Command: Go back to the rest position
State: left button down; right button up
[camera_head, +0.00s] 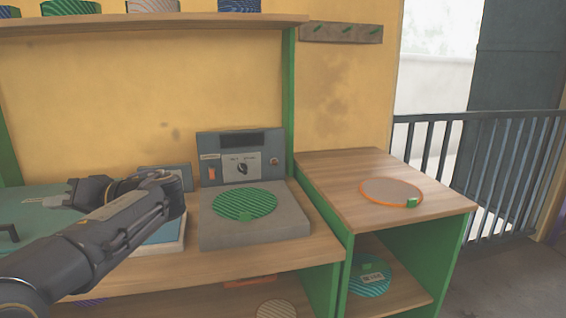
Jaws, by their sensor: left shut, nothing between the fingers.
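My left arm comes in from the lower left and bends back at its wrist. My left gripper (58,199) points left, above the left part of the wooden workbench (300,252). Its fingers are shut and hold nothing. The plate press (291,226), a grey machine with an upright control panel (240,160), stands on the bench to the right of the gripper. A green striped disc (245,204) lies on its top. The gripper is apart from the disc. My right gripper is not in view.
A side table (330,175) at the right holds an orange-rimmed disc (391,192). A teal disc (370,278) sits on its lower shelf. A second device is partly hidden behind my arm. A shelf (200,22) with cylinders and a peg rack (341,32) are above.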

pick_arm(q)
jog(key=s+f+m+t+h+b, duration=0.1)
jog(key=s+f+m+h, duration=0.15)
jog(key=f, duration=0.45)
jog(key=s+d+f+m+h+b, duration=0.1)
jog(key=s+f+h+b, duration=0.1)
jog(key=s+f+h, duration=0.35)
jog(key=s+f+m+t+h+b, duration=0.1)
jog(key=s+f+m+h, duration=0.1)
jog(key=f, duration=0.7)
jog(key=s+d+f+m+t+h+b, duration=0.1)
jog(key=s+d+f+t+h+b, duration=0.15)
jog(key=s+d+f+h, duration=0.65)
jog(key=s+d+f+m+t+h+b, duration=0.2)
jog(key=s+d+f+t, duration=0.15)
jog(key=d, duration=0.95)
notch_tip(320, 180, up, 31)
jog(key=g+p, duration=0.1)
jog(key=p, duration=3)
jog(key=shift+w+d+f, duration=0.15)
jog(key=shift+w, duration=0.05)
jog(key=shift+n, duration=0.25)
